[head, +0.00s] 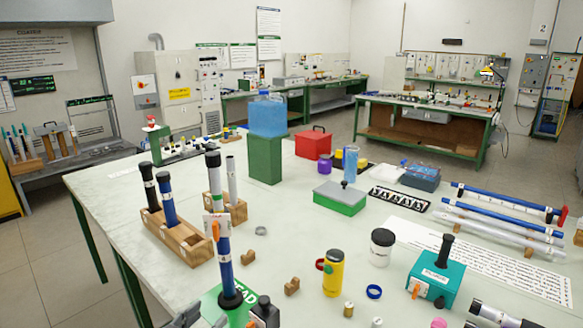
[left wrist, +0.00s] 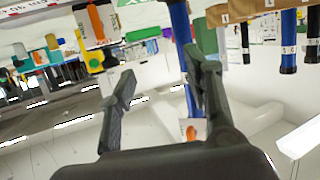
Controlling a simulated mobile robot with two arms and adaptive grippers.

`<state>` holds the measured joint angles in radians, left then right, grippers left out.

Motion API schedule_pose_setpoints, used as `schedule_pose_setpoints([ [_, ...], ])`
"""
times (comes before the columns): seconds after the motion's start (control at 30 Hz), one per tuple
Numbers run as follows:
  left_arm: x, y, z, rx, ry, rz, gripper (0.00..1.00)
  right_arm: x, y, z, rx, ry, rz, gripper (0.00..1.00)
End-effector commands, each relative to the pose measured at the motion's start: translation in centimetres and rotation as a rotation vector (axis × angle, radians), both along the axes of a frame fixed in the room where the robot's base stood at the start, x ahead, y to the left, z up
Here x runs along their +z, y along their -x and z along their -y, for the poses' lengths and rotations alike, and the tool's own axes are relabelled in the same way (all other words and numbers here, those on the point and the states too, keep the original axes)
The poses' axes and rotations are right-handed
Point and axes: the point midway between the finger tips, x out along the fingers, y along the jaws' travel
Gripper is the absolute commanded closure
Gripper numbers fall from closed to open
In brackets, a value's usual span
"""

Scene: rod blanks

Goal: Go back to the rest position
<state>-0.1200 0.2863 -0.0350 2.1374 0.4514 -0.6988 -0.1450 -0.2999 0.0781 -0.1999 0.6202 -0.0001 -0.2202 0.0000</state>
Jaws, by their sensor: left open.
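My left gripper (head: 185,318) shows only as a dark piece at the bottom edge of the head view, left of the green stand. In the left wrist view the left gripper (left wrist: 162,64) has its two fingers spread, with nothing held between them. A blue rod (head: 224,262) with a black foot and a white tag stands upright near it. The blue rod (left wrist: 178,22) also passes behind the right-hand finger in the wrist view; I cannot tell the exact gap. My right gripper is not in view.
A wooden rack (head: 185,240) with black-capped rods stands at left on the white table (head: 110,190). A yellow bottle (head: 333,273), a white jar (head: 381,248) and a teal box (head: 436,280) stand to the right. A green block (head: 265,160) stands behind.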

Motion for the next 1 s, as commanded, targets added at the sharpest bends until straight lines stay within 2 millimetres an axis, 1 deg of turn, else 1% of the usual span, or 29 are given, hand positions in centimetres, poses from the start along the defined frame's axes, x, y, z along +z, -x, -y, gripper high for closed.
schedule_pose_setpoints([
  [0.03,-2.8,2.6,0.9,-0.006,-0.026,-0.105,0.54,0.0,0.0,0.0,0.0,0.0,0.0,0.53],
  [0.07,-4.4,4.2,1.2,-0.006,-0.045,-0.171,0.54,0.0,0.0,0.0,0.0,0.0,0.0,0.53],
  [0.1,-6.2,6.3,1.5,-0.003,-0.071,-0.257,0.54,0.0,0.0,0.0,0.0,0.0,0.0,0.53],
  [0.17,-8.4,9.3,1.6,0.008,-0.104,-0.369,0.54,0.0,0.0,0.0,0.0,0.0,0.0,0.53],
  [0.2,-9.6,11.2,1.6,0.016,-0.122,-0.435,0.54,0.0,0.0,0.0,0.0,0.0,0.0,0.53],
  [0.23,-10.4,12.5,1.6,0.022,-0.134,-0.482,0.54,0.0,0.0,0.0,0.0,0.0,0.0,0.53],
  [0.3,-11.7,15.3,1.4,0.039,-0.161,-0.578,0.54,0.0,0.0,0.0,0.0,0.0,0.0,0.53],
  [0.37,-12.6,17.6,1.2,0.055,-0.179,-0.652,0.54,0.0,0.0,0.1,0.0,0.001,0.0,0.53],
  [0.4,-13.1,19.1,1.0,0.065,-0.192,-0.699,0.54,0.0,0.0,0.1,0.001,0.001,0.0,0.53],
  [0.53,-14.1,23.5,0.5,0.102,-0.223,-0.838,0.54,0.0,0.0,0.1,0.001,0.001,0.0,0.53],
  [0.67,-14.6,27.8,-0.1,0.143,-0.251,-0.966,0.54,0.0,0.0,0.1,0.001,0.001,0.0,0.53],
  [0.7,-15.7,27.2,-0.1,0.141,-0.252,-0.966,0.54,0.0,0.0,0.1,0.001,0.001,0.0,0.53],
  [0.73,-16.5,26.9,-0.1,0.14,-0.253,-0.966,0.54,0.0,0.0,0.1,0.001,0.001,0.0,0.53],
  [0.87,-19.5,26.2,0.1,0.136,-0.255,-0.977,0.54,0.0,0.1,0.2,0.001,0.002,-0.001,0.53],
  [0.97,-22.2,25.9,0.2,0.133,-0.257,-0.987,0.54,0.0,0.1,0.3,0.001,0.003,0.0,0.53],
  [1.0,-23.3,25.8,0.2,0.132,-0.259,-0.993,0.54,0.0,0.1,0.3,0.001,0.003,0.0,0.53],
])
